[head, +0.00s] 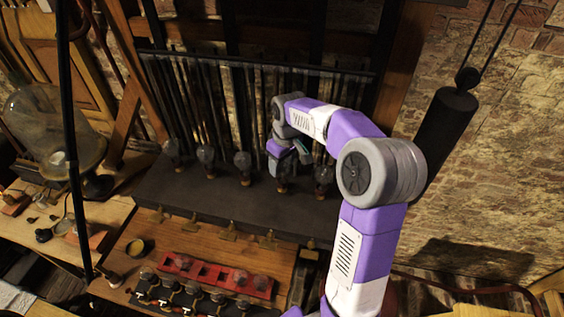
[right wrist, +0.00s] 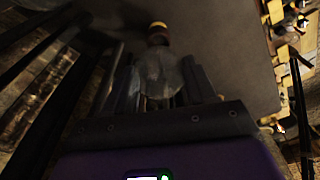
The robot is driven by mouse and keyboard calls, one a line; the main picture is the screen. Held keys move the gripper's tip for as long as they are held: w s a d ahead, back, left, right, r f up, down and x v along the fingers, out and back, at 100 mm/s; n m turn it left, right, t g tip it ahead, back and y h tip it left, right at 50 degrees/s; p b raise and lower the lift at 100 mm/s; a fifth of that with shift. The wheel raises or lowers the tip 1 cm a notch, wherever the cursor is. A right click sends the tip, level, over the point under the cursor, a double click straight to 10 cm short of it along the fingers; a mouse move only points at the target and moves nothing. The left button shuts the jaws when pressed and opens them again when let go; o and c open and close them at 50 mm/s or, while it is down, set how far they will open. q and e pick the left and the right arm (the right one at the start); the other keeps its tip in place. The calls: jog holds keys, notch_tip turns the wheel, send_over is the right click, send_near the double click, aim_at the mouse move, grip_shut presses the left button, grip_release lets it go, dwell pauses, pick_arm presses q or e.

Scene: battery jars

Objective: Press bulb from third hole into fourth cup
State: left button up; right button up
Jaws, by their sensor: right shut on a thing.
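My right gripper (head: 282,163) is over the fourth position from the left on the dark ledge (head: 190,197). It is shut on a clear glass bulb (right wrist: 160,72), which also shows small in the head view (head: 284,172). In the right wrist view the bulb's narrow end meets a yellow and dark red cup (right wrist: 158,33); I cannot tell how deep it sits. Other bulbs stand in a row on the ledge, the third (head: 243,161) to the left and the fifth (head: 323,176) to the right. The red holed rack (head: 214,272) is on the bench in front. My left gripper is not in view.
Several bulbs and dark jars stand at the rack. Dark vertical rods hang close behind the bulb row. A black cylindrical weight (head: 441,132) hangs at the right. A large glass dome (head: 45,125) stands at the left. Brass clips line the ledge's front edge.

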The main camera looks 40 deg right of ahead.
jog(key=shift+f, duration=0.2)
dwell(0.3)
jog(key=o, duration=1.3)
jog(key=shift+c, duration=0.2)
jog(key=r, duration=0.5)
jog(key=s+r, duration=0.1)
jog(key=r, duration=0.1)
jog(key=shift+r, duration=0.3)
